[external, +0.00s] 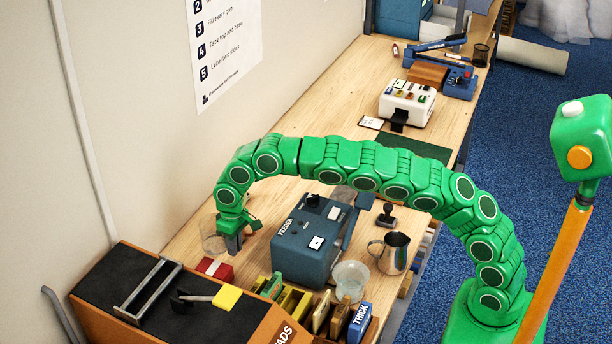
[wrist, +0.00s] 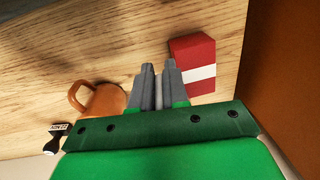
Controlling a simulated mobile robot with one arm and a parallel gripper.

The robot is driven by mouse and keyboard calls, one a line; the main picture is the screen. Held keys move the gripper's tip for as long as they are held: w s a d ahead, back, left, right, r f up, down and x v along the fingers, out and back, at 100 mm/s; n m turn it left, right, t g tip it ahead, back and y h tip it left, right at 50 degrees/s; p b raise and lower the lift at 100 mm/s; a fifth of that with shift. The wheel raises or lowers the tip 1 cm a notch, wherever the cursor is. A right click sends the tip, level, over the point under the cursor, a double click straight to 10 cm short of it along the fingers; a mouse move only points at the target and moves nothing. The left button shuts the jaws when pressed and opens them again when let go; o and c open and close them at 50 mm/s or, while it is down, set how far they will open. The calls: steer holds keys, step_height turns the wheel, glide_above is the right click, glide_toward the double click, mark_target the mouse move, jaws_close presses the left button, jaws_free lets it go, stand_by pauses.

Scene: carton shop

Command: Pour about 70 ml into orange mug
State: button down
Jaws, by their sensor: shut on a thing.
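The orange mug (wrist: 103,99) lies left of my gripper in the wrist view, its lower part hidden behind my gripper's green body. I cannot make it out in the external view, where the arm and feeder cover part of the table. My gripper (external: 236,246) points down over the far side of the table, and its grey fingers show in the wrist view (wrist: 158,70). A clear glass (external: 209,236) is right beside the fingers. The fingers look closed on its thin wall, a pale strip between them, but the contact is hard to see. The liquid is not discernible.
A red box with a white band (external: 215,268) is close to the fingers. A blue feeder (external: 306,245) stands right of them. A metal jug (external: 394,254) and another clear vessel (external: 350,280) stand near the front edge. A dark-topped carton stand (external: 130,290) is at lower left.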

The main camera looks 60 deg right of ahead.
steer(key=shift+a+r+h+p, duration=0.3)
steer(key=shift+h+p, duration=0.05)
steer(key=shift+h, duration=0.35)
stand_by(0.5)
